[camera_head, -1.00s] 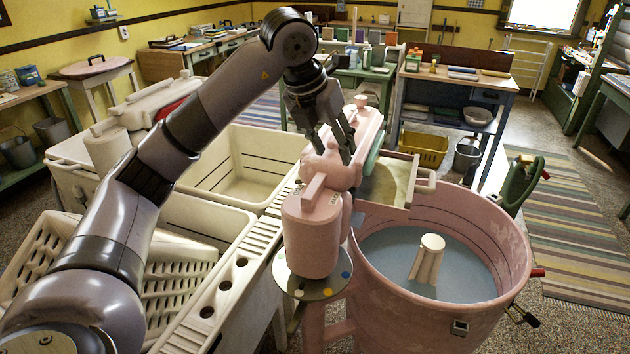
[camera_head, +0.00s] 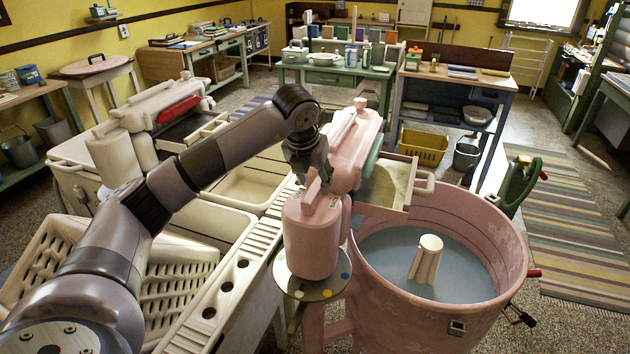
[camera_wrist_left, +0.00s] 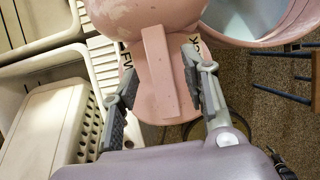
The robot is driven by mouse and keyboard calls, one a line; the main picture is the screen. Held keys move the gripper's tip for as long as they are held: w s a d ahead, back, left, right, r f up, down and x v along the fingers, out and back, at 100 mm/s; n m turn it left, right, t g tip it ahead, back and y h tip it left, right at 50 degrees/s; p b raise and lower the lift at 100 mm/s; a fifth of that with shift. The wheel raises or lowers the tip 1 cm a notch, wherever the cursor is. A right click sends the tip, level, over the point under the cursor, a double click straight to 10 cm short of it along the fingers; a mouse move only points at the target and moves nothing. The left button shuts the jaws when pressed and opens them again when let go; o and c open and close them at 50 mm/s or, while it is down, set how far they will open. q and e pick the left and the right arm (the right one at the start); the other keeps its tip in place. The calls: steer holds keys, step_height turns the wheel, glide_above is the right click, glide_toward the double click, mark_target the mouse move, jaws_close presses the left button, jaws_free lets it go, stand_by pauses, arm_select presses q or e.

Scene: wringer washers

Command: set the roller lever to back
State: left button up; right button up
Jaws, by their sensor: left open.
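The roller lever is a flat pink bar (camera_head: 311,192) on top of the pink wringer head (camera_head: 309,238). In the left wrist view the lever (camera_wrist_left: 160,75) stands between my spread fingers, with a visible space on either side. Partly covered dark lettering shows on the head on both sides of the lever. My left gripper (camera_head: 314,178) is open, just behind and above the lever in the head view; its fingers are partly hard to make out there. The left gripper (camera_wrist_left: 158,62) also shows in the left wrist view. My right gripper is not in view.
The pink washer tub (camera_head: 440,325) with water stands to the right of the wringer. A colour-dotted disc (camera_head: 312,287) sits below the head.

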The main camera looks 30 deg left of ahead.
arm_select(q)
steer(key=shift+x, duration=1.4)
steer(key=shift+c, duration=0.2)
jaws_close()
